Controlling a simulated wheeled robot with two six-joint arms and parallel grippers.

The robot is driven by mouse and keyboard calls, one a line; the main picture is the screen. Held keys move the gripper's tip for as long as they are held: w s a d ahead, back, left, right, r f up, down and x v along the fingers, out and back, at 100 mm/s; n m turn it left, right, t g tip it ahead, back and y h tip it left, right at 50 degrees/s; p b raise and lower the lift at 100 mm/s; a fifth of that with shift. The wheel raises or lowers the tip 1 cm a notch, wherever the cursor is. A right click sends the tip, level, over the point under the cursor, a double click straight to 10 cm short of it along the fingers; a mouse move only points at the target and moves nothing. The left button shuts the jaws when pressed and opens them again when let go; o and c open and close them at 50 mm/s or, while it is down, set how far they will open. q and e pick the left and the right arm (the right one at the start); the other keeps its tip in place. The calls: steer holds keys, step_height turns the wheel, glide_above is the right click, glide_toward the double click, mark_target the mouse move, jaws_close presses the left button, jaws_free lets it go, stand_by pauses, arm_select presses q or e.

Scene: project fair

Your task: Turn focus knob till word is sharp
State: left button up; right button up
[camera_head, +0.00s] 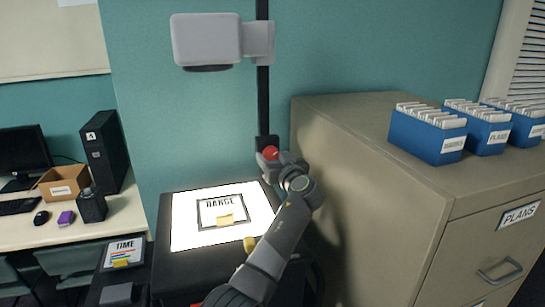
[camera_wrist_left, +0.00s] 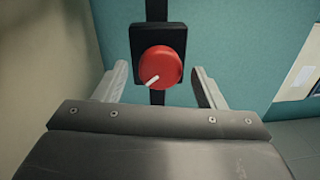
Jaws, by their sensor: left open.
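A red focus knob (camera_head: 271,153) with a white pointer line sits on a black block on the upright post of an overhead projector. In the left wrist view the knob (camera_wrist_left: 160,67) lies between and beyond my fingers, its pointer aimed down and left. My left gripper (camera_wrist_left: 155,88) is open, with a finger on each side of the knob; I cannot tell if either touches it. In the head view my left gripper (camera_head: 279,158) is at the knob and partly covers it. A framed sheet with the word "DANCE" (camera_head: 221,201) lies on the lit projector stage (camera_head: 185,224). My right gripper is out of view.
The projector head (camera_head: 207,40) hangs from the black post (camera_head: 262,85) above the stage. A beige cabinet (camera_head: 345,180) with blue file boxes (camera_head: 428,138) stands close on the right. A "TIME" sheet (camera_head: 123,253) lies at lower left, near a desk with a computer tower (camera_head: 107,153).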

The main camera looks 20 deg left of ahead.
arm_select(q)
steer(key=shift+c, duration=0.7)
steer(key=c, duration=0.8)
steer(key=shift+f+m+b, duration=0.2)
steer(key=shift+m+b, duration=0.8)
steer(key=shift+b, duration=0.1)
steer(key=shift+c, duration=0.2)
steer(key=shift+m+b, duration=0.5)
steer(key=shift+m, duration=0.4)
steer(key=shift+r+m, duration=0.15)
steer(key=shift+m, duration=0.75)
steer(key=o, duration=1)
